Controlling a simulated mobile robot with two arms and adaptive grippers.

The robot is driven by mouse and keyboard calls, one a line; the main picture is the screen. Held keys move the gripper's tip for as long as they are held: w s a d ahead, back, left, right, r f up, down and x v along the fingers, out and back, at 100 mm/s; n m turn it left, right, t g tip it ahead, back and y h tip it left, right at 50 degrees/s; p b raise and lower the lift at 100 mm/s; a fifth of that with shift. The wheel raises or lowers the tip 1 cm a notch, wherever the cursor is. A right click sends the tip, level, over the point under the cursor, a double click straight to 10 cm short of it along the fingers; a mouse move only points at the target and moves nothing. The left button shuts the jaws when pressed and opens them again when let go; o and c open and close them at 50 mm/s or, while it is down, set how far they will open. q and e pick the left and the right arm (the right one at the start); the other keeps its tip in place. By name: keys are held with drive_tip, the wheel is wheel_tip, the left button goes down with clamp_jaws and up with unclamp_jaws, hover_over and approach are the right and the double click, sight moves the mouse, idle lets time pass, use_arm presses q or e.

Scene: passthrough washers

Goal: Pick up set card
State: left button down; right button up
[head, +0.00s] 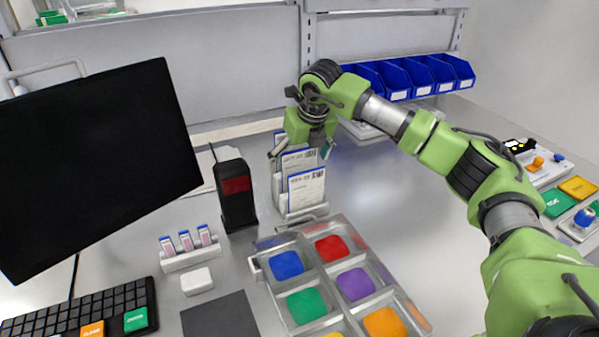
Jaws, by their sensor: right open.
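White set cards with printed text and blue edging stand upright in a grey rack near the middle of the head view. The front card (306,190) is the lowest, and another card (292,163) stands behind it. A bit of blue behind them is mostly hidden. My right gripper (301,154) points down over the rear cards in the rack (304,212), fingers apart on either side of them. It is open; whether a finger touches a card I cannot tell. My left gripper is not in view.
A black device with a red screen (236,187) stands left of the rack. A sorting tray (332,285) with coloured pads lies in front. A monitor (95,160) and keyboard (80,310) are at left. Blue bins (420,77) line the back. Table right of the rack is clear.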

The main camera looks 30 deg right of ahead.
drive_tip(key=c, duration=1.1)
drive_tip(key=shift+r, duration=0.1)
wheel_tip(320, 180, up, 9)
drive_tip(key=shift+b, duration=1.05)
drive_tip(key=shift+r, duration=0.5)
